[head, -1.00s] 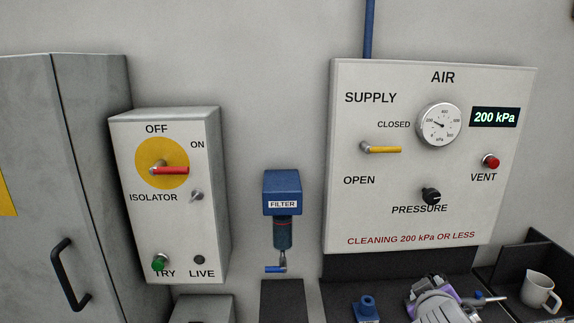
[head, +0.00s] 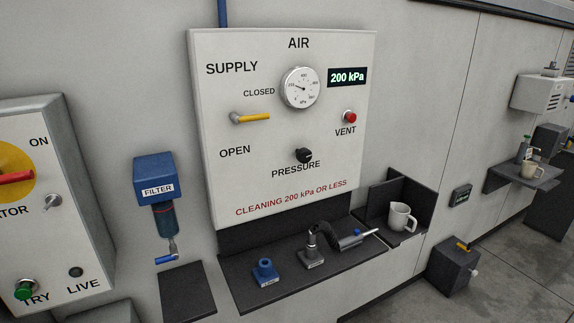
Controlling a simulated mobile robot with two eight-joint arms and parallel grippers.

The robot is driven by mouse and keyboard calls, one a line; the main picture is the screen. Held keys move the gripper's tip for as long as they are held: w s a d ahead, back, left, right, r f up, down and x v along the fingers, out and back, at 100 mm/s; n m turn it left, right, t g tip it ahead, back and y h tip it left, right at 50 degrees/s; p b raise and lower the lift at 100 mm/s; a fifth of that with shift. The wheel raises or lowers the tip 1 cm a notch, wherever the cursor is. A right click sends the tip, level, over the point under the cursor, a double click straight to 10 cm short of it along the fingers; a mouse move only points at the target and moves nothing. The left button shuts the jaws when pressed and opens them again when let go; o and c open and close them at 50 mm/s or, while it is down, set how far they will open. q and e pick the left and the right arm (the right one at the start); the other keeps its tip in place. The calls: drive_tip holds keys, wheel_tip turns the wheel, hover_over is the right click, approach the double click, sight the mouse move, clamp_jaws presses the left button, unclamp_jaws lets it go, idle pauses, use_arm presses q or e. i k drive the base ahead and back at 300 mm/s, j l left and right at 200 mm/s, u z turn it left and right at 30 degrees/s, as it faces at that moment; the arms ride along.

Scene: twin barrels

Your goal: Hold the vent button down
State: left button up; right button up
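The vent button (head: 350,117) is a red round button in a metal collar, above the word VENT at the right of the white AIR panel (head: 225,190). Nothing touches it. The digital display (head: 347,77) reads 200 kPa. The round gauge (head: 300,88) sits to its left; its needle is too small to read surely. The yellow supply lever (head: 252,117) lies about level, between the words CLOSED and OPEN. The black pressure knob (head: 304,155) is below. Neither of my grippers shows in the head view.
Below the panel, a dark shelf (head: 240,290) holds a blue fitting (head: 265,270) and a dark hose-like tool (head: 335,238). A white jug (head: 401,218) stands in a dark corner tray. The blue filter (head: 155,172) and isolator box (head: 45,245) are left. The space before the panel is clear.

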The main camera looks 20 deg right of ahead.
sight(352, 117)
drive_tip(key=z, duration=1.35)
